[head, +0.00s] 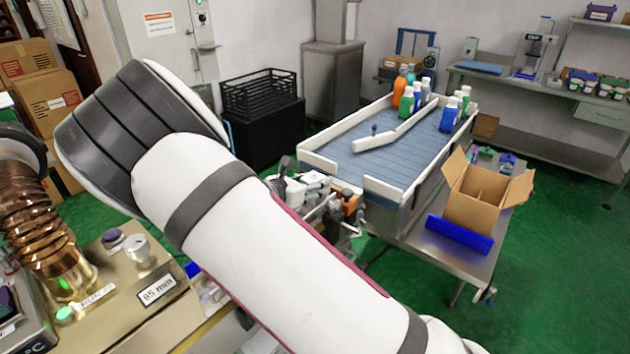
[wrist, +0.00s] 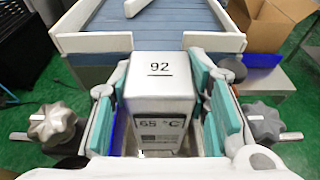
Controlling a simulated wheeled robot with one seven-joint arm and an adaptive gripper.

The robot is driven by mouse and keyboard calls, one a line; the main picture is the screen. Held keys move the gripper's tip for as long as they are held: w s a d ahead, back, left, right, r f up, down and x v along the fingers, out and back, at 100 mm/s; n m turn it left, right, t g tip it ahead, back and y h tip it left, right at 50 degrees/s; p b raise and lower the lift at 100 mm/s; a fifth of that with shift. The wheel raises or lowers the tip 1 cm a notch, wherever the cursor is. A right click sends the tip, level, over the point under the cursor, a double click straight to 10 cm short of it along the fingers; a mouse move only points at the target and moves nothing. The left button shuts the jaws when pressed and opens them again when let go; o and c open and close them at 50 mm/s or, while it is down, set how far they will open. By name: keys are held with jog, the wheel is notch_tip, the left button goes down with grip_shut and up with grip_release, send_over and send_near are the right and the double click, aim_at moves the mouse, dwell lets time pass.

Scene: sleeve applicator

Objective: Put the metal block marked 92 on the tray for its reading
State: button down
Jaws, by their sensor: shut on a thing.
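The metal block marked 92 (wrist: 160,70) is in the middle of the wrist view, its pale top face bearing the number. A lower face toward the camera carries a label that looks like "65 °C". My gripper (wrist: 164,95) is shut on the block, with teal pads at its left and right sides. What lies under the block is hidden, so I cannot tell whether it touches anything. In the head view my arm covers the middle, and I cannot make out the block there. I cannot identify the tray in either view.
A blue conveyor (head: 385,165) with white rails carries several bottles (head: 407,100). An open cardboard box (head: 475,200) stands right of it. A black crate (head: 260,95) is behind. Green floor is clear at right.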

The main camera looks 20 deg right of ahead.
jog(key=shift+a, duration=0.3)
jog(key=c, duration=0.8)
grip_release()
jog(key=shift+w, duration=0.1)
jog(key=shift+a, duration=0.1)
jog(key=shift+a, duration=0.15)
jog(key=shift+a+r, duration=0.15)
jog(key=shift+a, duration=0.15)
jog(key=v, duration=0.7)
jog(key=s+v, duration=0.1)
jog(key=v, duration=0.3)
jog(key=shift+d, duration=0.35)
